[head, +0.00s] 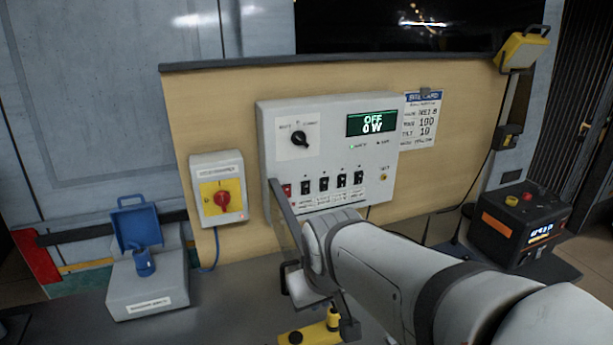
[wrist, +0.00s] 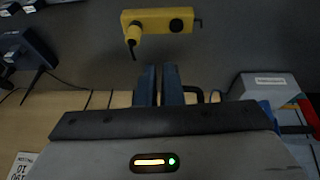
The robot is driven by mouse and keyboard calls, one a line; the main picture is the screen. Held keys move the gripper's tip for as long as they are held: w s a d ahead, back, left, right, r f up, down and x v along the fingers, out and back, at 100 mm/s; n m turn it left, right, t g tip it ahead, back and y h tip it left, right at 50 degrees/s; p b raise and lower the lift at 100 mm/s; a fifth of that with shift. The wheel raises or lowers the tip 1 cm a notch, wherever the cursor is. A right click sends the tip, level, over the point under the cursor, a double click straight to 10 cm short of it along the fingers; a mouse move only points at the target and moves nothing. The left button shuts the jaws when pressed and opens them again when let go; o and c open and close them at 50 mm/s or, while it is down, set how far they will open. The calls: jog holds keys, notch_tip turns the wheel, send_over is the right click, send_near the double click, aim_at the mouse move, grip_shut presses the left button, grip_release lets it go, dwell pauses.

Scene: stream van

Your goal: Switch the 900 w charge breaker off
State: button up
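The grey panel (head: 383,165) on the wood board carries a row of several black breaker switches (head: 341,181), with a red one (head: 287,190) at the left end. Their labels are too small to read, so I cannot tell which is the 900 W charge breaker or how each lever stands. My arm passes in front of the panel's lower part. In the wrist view my gripper (wrist: 159,72) points away from the board, over the bench. Its two fingers are together with a thin gap, holding nothing.
A red and yellow rotary switch (head: 221,199) is left of the panel. A grey box (head: 148,285) with a blue socket is further left. A yellow device (wrist: 158,20) lies on the bench beyond my fingertips. A dark battery unit (head: 523,225) stands right.

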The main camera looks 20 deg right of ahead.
aim_at(361, 175)
jog(key=w+d+t+h+b, duration=0.1)
jog(key=w+d, duration=0.2)
jog(key=w+d+n+t+b, duration=0.1)
jog(key=w+d, duration=0.2)
jog(key=w+d+n+t+h+b, duration=0.1)
jog(key=w+d+t, duration=0.1)
jog(key=w+d, duration=0.1)
jog(key=shift+d+f+h+b, duration=0.2)
jog(key=shift+d+h+b, duration=0.05)
jog(key=shift+h+b, duration=0.1)
grip_shut()
jog(key=w+d+n+t+y+b, duration=0.1)
jog(key=w+d+n+t+b, duration=0.2)
jog(key=d+n+t+b, duration=0.2)
jog(key=w+d+r+n+t+y+b, duration=0.1)
jog(key=w+d+n+t+b, duration=0.3)
jog(key=d+n, duration=0.6)
jog(key=shift+d+n+t+y+b, duration=0.4)
jog(key=shift+d+t+y+b, duration=0.4)
jog(key=shift+t+b, duration=0.35)
jog(key=shift+r, duration=0.1)
jog(key=w, duration=0.4)
jog(key=w+r, duration=0.1)
jog(key=w, duration=0.8)
jog(key=shift+w+a+r+p, duration=0.1)
jog(key=shift+w+r+p, duration=0.25)
jog(key=shift+w+p, duration=0.05)
jog(key=shift+r, duration=0.1)
